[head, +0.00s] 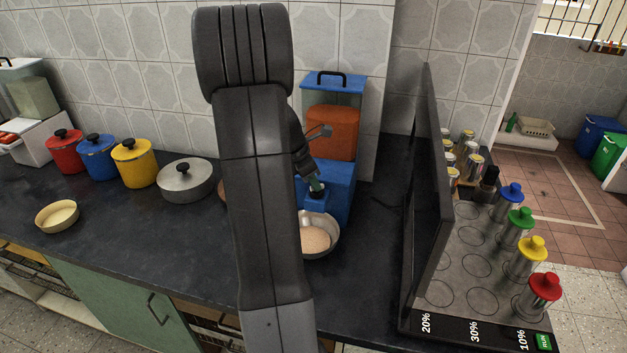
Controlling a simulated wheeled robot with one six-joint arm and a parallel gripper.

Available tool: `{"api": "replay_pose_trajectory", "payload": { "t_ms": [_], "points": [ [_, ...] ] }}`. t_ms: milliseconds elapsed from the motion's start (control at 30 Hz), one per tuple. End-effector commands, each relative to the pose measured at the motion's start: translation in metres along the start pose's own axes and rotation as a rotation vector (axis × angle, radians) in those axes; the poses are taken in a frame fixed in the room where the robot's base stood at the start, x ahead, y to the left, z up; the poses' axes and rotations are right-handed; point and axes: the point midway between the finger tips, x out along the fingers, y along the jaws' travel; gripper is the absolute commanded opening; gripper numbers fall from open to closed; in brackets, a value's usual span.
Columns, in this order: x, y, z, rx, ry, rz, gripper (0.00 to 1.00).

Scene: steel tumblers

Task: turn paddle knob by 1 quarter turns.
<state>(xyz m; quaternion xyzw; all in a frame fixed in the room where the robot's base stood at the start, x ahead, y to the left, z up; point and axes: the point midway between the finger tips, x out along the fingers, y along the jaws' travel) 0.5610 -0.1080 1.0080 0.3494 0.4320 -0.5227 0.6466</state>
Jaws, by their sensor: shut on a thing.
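A blue dispenser (342,185) with a clear hopper of orange-brown contents stands at the back wall in the head view. My gripper (316,188) reaches down at its front, just above the blue spout. The gripper is shut on the paddle knob there; the knob is mostly hidden by the fingers, and its angle cannot be told. A steel bowl (331,243) with pale beige contents sits under the spout, partly hidden behind my arm.
A grey lidded pot (186,181), coloured canisters (134,163) and a yellow bowl (57,216) stand on the dark counter to the left. A black upright panel (430,190) and a tray with steel tumblers (526,258) with coloured lids stand right.

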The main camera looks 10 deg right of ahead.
Motion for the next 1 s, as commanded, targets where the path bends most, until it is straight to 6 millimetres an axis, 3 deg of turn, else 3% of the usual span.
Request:
{"api": "replay_pose_trajectory", "payload": {
  "t_ms": [600,1000],
  "points": [
    [-0.0017,0.0052,0.0019,0.408,0.0,-0.169,0.0],
    [-0.0004,0.0065,0.002,0.549,0.0,-0.226,0.0]
  ]
}}
